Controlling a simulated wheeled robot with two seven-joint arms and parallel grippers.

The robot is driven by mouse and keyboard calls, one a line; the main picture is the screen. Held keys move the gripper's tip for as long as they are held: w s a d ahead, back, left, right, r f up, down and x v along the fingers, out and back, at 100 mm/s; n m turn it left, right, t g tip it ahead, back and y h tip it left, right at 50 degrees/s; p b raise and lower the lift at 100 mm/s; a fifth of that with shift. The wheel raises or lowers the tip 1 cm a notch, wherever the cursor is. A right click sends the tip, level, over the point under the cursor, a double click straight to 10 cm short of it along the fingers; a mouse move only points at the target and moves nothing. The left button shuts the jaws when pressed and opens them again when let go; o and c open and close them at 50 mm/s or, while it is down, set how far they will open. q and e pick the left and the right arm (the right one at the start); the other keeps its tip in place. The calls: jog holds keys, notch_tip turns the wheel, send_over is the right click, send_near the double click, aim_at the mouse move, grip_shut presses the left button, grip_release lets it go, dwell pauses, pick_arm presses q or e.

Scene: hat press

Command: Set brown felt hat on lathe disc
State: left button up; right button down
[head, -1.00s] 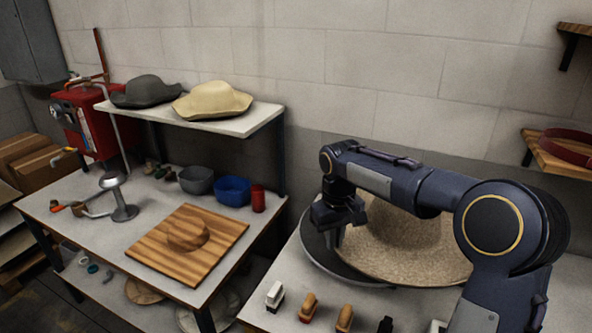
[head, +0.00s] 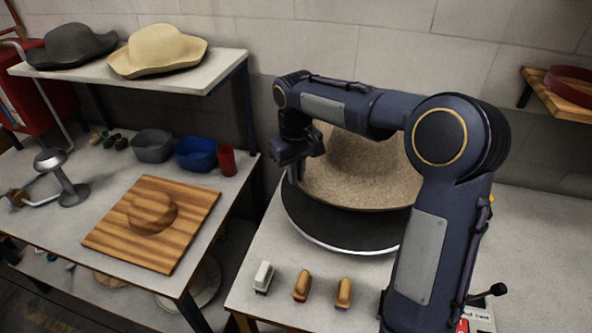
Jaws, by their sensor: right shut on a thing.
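The brown felt hat (head: 358,178) has a wide speckled brim and is partly hidden behind my right arm. My right gripper (head: 295,175) is shut on the left edge of the brim. The lathe disc (head: 345,228) is black with a pale metal rim and lies on the right-hand bench. The hat is over the back part of the disc, and the front of the disc is bare. The brim looks raised above the disc, but I cannot tell whether its far side touches. My left gripper is not in view.
Small brushes (head: 302,286) stand along the front of the right bench (head: 520,235). Two hats rest on a shelf (head: 190,78).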

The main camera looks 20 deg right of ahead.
jog(key=shift+f+b, duration=4)
jog(key=shift+f, duration=1.45)
jog(key=shift+f+b, duration=0.4)
jog(key=shift+f, duration=0.4)
jog(key=c, duration=1.4)
grip_release()
jog(key=shift+c, duration=0.2)
jog(key=shift+r, duration=0.1)
notch_tip(320, 180, up, 8)
jog(key=shift+s+f, duration=0.1)
jog(key=shift+s, duration=0.05)
